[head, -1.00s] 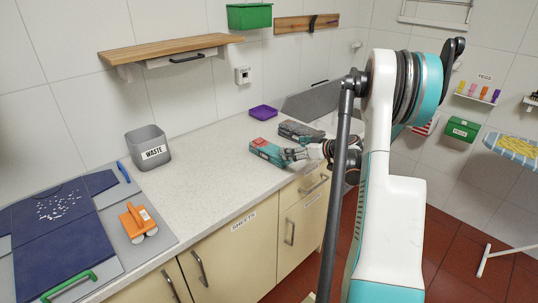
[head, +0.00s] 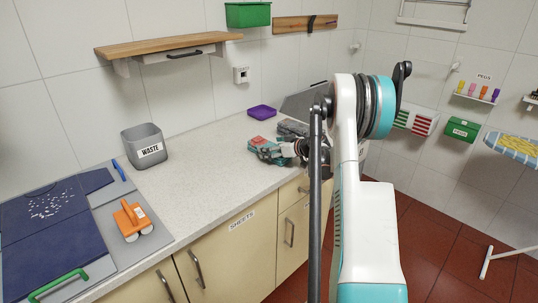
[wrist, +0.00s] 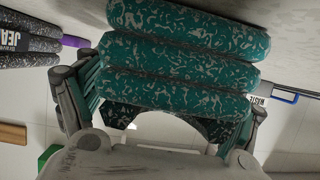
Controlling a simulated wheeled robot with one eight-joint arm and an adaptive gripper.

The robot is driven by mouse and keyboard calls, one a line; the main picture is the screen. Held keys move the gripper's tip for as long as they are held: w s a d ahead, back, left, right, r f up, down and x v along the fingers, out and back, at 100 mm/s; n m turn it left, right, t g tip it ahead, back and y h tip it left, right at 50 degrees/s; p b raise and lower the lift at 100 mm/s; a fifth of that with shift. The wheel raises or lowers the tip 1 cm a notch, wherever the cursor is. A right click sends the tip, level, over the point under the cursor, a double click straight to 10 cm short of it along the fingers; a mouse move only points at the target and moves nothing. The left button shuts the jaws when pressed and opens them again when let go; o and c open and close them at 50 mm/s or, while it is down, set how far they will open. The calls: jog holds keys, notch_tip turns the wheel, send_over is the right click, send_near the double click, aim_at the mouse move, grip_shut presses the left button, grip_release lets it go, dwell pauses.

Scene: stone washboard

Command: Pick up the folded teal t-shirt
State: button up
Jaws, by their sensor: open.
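The folded teal t-shirt (head: 258,152) lies on the worktop with a reddish patch on top. In the wrist view the folded teal t-shirt (wrist: 180,62) fills the upper middle as several speckled, stacked folds. My gripper (head: 279,152) is at the right side of the shirt in the head view and covers part of it. In the wrist view my gripper (wrist: 160,110) is open, one finger at each side, with the shirt's lower folds between or just beyond them. I cannot tell whether the fingers touch the cloth.
A dark folded pile (head: 295,128) lies close behind the shirt; its label begins "JEA" (wrist: 12,38). A purple tray (head: 262,112) stands at the back. A grey waste bin (head: 146,146) and an orange tool (head: 131,220) are at left. The worktop (head: 205,185) between is clear.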

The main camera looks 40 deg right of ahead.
jog(key=shift+w+f, duration=0.3)
jog(key=shift+w, duration=0.3)
jog(key=shift+r, duration=0.1)
jog(key=shift+c, duration=0.5)
jog(key=shift+s+a, duration=0.1)
jog(key=c, duration=1.1)
jog(key=shift+r, duration=0.1)
